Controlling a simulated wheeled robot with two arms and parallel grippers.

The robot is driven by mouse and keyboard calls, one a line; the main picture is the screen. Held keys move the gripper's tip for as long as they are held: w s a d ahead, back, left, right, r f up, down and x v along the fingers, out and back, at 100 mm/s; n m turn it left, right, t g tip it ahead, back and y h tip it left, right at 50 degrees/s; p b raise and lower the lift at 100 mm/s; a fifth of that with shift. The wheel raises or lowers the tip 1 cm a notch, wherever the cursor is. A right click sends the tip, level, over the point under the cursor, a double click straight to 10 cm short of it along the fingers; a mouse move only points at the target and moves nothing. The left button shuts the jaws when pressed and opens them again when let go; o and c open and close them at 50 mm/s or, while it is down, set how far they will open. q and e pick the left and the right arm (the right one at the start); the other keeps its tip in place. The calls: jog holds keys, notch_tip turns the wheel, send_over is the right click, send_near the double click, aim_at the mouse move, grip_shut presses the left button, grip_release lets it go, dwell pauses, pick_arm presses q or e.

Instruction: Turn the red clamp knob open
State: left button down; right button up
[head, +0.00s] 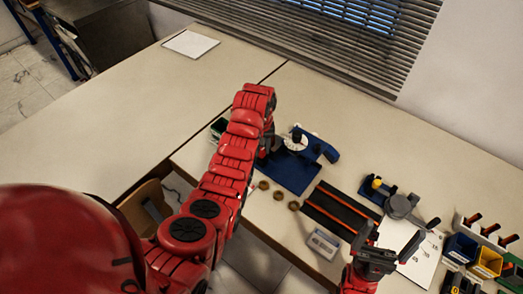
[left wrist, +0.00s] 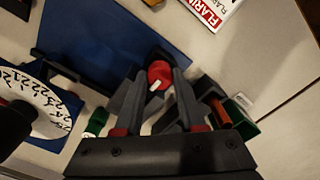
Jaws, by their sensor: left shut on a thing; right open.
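The red clamp knob (left wrist: 160,74) shows in the left wrist view with a white mark on its face. My left gripper (left wrist: 161,80) is shut on it, one dark finger on each side. In the head view my left gripper (head: 267,146) is at the left side of the blue rig plate (head: 287,173), and the arm hides the knob there. A white numbered dial (head: 295,140) stands on the rig; it also shows at the left of the left wrist view (left wrist: 45,100). My right gripper (head: 389,246) is open and empty, at the table's front right.
Several brass rings (head: 278,195) lie in front of the rig. A dark mat with orange stripes (head: 333,216) is to its right, then a grey round device (head: 398,206) and small bins (head: 488,261). A white sheet (head: 191,43) lies far back. The left tabletop is mostly clear.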

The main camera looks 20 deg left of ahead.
pick_arm(q)
jog(key=shift+n, duration=0.4)
jog(key=c, duration=0.8)
grip_release()
jog(key=shift+o, duration=0.2)
